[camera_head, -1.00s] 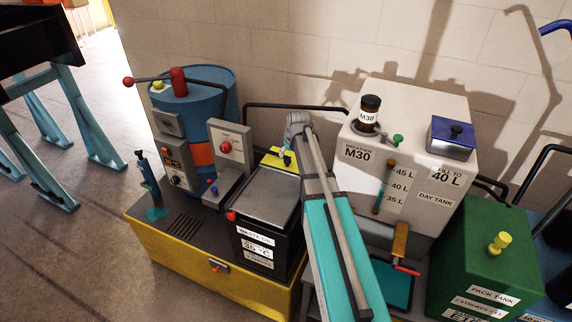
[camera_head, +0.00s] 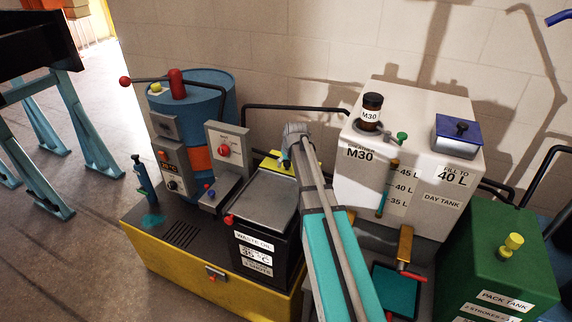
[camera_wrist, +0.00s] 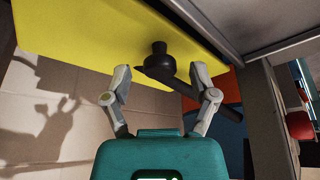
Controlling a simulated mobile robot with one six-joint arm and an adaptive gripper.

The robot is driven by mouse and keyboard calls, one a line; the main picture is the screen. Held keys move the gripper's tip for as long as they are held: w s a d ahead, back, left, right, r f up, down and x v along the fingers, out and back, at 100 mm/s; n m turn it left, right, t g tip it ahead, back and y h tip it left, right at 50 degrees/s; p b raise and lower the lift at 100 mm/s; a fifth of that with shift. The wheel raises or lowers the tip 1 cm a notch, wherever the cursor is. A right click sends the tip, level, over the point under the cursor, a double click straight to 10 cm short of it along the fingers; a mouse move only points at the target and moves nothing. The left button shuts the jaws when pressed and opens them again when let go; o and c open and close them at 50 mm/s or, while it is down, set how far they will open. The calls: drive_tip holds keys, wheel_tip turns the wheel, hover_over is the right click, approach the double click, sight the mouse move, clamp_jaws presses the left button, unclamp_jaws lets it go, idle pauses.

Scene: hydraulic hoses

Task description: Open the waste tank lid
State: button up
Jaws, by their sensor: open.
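The waste tank (camera_head: 264,252) is a black box labelled "WASTE OIL", with a flat grey lid (camera_head: 268,203) lying closed on top. A yellow plate (camera_head: 272,164) stands just behind the lid, partly hidden by my arm. In the wrist view the yellow plate (camera_wrist: 90,40) carries a black knob (camera_wrist: 159,60), and a dark bar runs past it. My gripper (camera_wrist: 163,92) is open, its two fingers apart on either side of the knob and bar. Whether they touch cannot be told. In the head view my arm hides most of the gripper, near the lid's back right corner.
A blue drum (camera_head: 208,105) and a red-knobbed control box (camera_head: 228,150) stand left of the waste tank. The white day tank (camera_head: 425,100) is right of my arm, with the green pack tank (camera_head: 500,255) in front of it. A black pipe (camera_head: 290,107) runs behind.

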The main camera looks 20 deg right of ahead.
clamp_jaws()
drive_tip(key=shift+a, duration=0.1)
idle(0.4)
